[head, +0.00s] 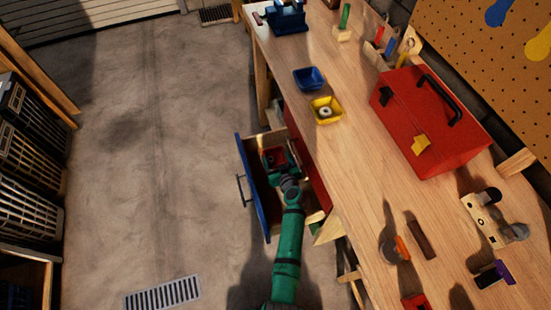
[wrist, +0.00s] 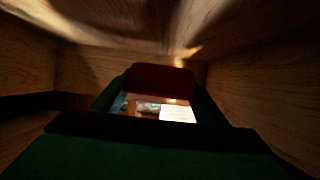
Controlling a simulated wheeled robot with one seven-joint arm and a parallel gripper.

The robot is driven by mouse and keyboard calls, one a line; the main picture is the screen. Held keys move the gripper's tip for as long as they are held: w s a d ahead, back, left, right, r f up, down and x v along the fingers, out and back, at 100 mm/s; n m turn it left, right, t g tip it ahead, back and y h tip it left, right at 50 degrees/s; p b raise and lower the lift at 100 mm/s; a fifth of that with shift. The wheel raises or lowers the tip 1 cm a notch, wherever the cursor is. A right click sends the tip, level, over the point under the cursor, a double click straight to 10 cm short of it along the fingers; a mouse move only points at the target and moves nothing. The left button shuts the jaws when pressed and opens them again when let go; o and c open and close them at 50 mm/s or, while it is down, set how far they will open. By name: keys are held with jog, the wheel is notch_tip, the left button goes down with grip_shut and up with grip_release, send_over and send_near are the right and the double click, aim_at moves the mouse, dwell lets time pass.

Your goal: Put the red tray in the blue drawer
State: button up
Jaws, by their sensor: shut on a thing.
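The blue drawer (head: 249,187) is pulled open from under the workbench, its blue front facing left. My gripper (head: 279,163) is down inside the drawer, toward its far end. It is shut on the red tray (head: 272,155), which shows partly beside the fingers within the drawer. In the wrist view the dark red tray (wrist: 162,79) shows between the fingers, with the drawer's wooden walls (wrist: 25,58) around it. Whether the tray touches the drawer floor is too dark to tell.
A blue tray (head: 309,79) and a yellow tray (head: 325,111) holding a small round part stand on the workbench (head: 340,165). A red toolbox (head: 430,120) stands to the right. Crates (head: 25,150) line the left shelf.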

jog(key=shift+f, duration=0.25)
jog(key=shift+d, duration=0.1)
jog(key=shift+f, duration=0.6)
jog(key=o, duration=1)
jog(key=shift+o, duration=0.2)
jog(key=shift+r, duration=0.2)
jog(key=shift+r+v, duration=0.2)
jog(key=shift+v, duration=1.75)
jog(key=shift+r+v, duration=0.2)
jog(key=shift+v, duration=1.75)
jog(key=shift+w, duration=0.15)
